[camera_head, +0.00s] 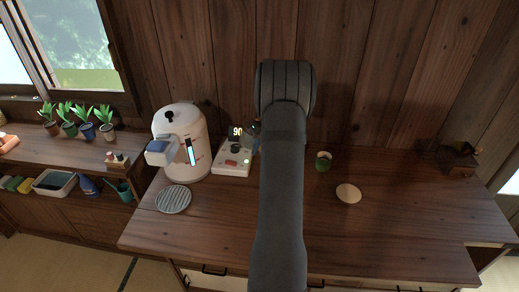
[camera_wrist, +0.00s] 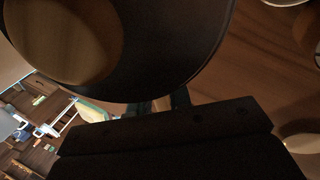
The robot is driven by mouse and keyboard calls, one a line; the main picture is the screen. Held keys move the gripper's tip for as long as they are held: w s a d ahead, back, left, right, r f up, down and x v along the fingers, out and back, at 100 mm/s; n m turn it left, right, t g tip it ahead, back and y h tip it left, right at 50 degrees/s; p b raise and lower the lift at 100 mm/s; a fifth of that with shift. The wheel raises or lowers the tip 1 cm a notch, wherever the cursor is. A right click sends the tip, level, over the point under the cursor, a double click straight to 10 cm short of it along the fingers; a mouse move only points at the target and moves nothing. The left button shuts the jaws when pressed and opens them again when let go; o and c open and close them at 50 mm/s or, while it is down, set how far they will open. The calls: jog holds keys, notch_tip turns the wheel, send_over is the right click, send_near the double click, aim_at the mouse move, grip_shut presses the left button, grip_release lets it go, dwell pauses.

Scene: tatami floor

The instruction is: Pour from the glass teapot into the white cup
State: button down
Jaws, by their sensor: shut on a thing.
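In the wrist view a large dark round vessel (camera_wrist: 185,45) fills the top left, with a brownish round area inside it. It appears to be the teapot, though its glass is too dark to make out clearly. My gripper (camera_wrist: 160,104) is shut on it at its near side. In the head view my own arm hides the gripper and most of what it holds. A white rim shows at the top right of the wrist view (camera_wrist: 287,2); I cannot tell whether it is the white cup. No white cup is clearly visible in the head view.
On the wooden counter (camera_head: 400,235) stand a white dispenser (camera_head: 182,145), a scale-like device reading 90 (camera_head: 232,160), a striped round plate (camera_head: 173,199), a green container (camera_head: 323,162), a pale disc (camera_head: 348,193) and a dark wooden box (camera_head: 459,161). The counter's right front is clear.

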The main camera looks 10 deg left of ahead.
jog(key=shift+w+d+r+g+y, duration=0.1)
jog(key=shift+r+g+y, duration=0.4)
jog(key=shift+r+y, duration=0.4)
dwell(4.0)
jog(key=h, duration=0.1)
jog(key=f+t+h, duration=0.1)
jog(key=shift+a+f+t+h, duration=0.2)
jog(key=shift+f+t+h, duration=0.1)
jog(key=shift+h, duration=0.4)
jog(key=shift+d+r+t+h, duration=0.3)
jog(key=shift+r+t+h, duration=0.1)
jog(key=shift+t+h, duration=0.4)
jog(key=shift+d, duration=0.1)
